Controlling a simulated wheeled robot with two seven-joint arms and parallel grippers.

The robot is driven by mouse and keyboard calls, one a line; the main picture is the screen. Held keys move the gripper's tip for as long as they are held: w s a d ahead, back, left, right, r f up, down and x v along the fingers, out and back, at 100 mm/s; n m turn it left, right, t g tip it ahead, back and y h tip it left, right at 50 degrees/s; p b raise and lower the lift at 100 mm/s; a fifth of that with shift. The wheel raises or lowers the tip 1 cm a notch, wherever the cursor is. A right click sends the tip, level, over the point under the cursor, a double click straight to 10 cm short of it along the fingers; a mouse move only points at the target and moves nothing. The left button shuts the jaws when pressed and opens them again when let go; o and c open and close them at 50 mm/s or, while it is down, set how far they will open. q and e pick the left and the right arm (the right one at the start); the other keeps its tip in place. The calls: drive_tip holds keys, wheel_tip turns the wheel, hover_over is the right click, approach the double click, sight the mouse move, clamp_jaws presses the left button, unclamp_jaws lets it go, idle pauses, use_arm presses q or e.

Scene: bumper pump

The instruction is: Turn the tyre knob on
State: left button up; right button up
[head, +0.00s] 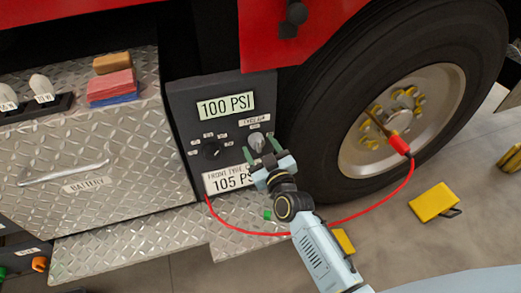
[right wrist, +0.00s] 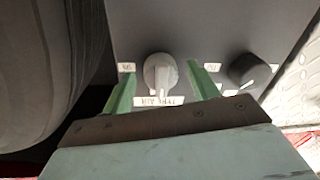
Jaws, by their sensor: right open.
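The dark control panel (head: 188,105) stands beside the big tyre, with a 100 PSI display on top and a 105 PSI label at the bottom. The tyre knob (head: 256,139) is light grey and sits under a "TYRE AIR" label. In the right wrist view the knob (right wrist: 160,72) shows upside down, with its ridge roughly upright in the picture. My right gripper (head: 262,151) is open at the panel. Its green fingers (right wrist: 164,78) stand on either side of the knob, with visible gaps. I cannot tell how deep they reach. My left gripper is not in view.
A black dial (head: 211,150) sits left of the knob on the panel. The tyre (head: 310,130) is close on the right. A red hose (head: 350,216) runs from the panel to the wheel. A yellow chock (head: 433,202) lies on the floor. A metal step (head: 130,235) juts out below.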

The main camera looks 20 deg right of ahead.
drive_tip(key=shift+w, duration=0.2)
drive_tip(key=c, duration=1)
